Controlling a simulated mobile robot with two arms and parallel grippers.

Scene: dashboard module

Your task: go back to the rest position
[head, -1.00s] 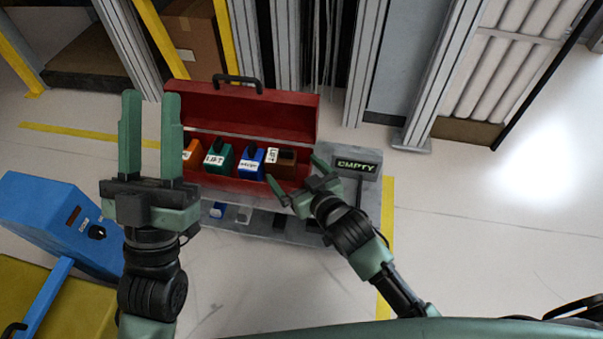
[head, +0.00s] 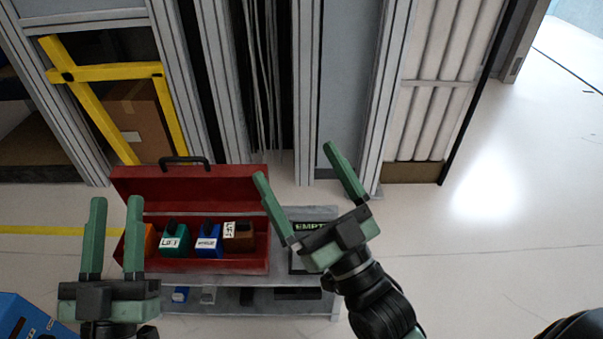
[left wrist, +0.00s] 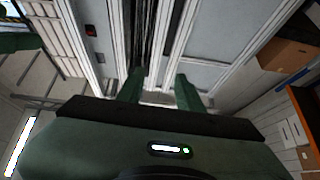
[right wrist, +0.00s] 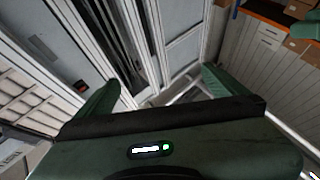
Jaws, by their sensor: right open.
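My left gripper (head: 110,240) is at the lower left of the head view, fingers pointing up, apart, with nothing between them. Its fingers also show in the left wrist view (left wrist: 160,90), with a gap between them. My right gripper (head: 303,170) is right of centre in the head view, raised and tilted, fingers wide apart and empty. It also shows open in the right wrist view (right wrist: 160,92). Neither gripper touches the red toolbox (head: 190,190), which stands open on a grey cart.
The toolbox holds several labelled blocks, among them a green block (head: 175,242), a blue block (head: 208,240) and a brown block (head: 239,237). A sign panel (head: 308,228) stands on the cart (head: 250,300), partly hidden by my right gripper. A blue box (head: 25,318) is at lower left. Floor at right is clear.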

